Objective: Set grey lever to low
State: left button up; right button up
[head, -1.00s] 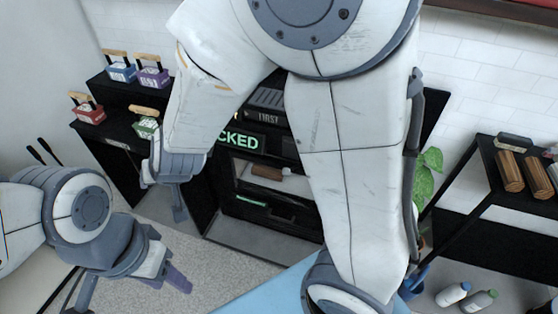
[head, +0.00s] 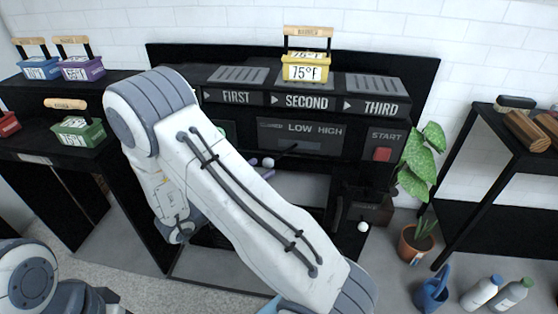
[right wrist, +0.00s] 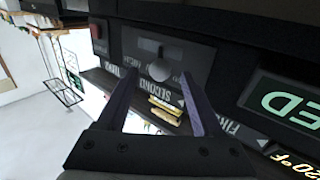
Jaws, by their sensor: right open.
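The panel marked LOW and HIGH (head: 315,133) is on the front of the black machine, under the SECOND label. A grey round knob (right wrist: 159,70), which looks like the lever's end, stands out from it in the right wrist view. In the head view a small pale knob (head: 268,162) shows beside my right forearm; I cannot tell the lever's setting. My right gripper (right wrist: 160,76) is open, its two purple fingers pointing at the panel with the knob between them in the picture; no contact is clear. My forearm mostly hides this gripper in the head view. My left gripper is out of view.
A yellow basket marked 75°F (head: 306,68) stands on the machine above SECOND. A red START button (head: 382,154) is right of the panel. Blue (head: 36,67), purple (head: 82,66) and green (head: 78,130) baskets are at left. A potted plant (head: 418,240) stands at right.

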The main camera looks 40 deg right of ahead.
aim_at(282, 154)
jog(key=d, duration=0.3)
jog(key=d+b, duration=0.1)
jog(key=d, duration=0.2)
jog(key=w+d, duration=0.1)
jog(key=d, duration=0.2)
jog(key=shift+d+b, duration=0.25)
jog(key=shift+b, duration=0.15)
grip_shut()
dwell(0.9)
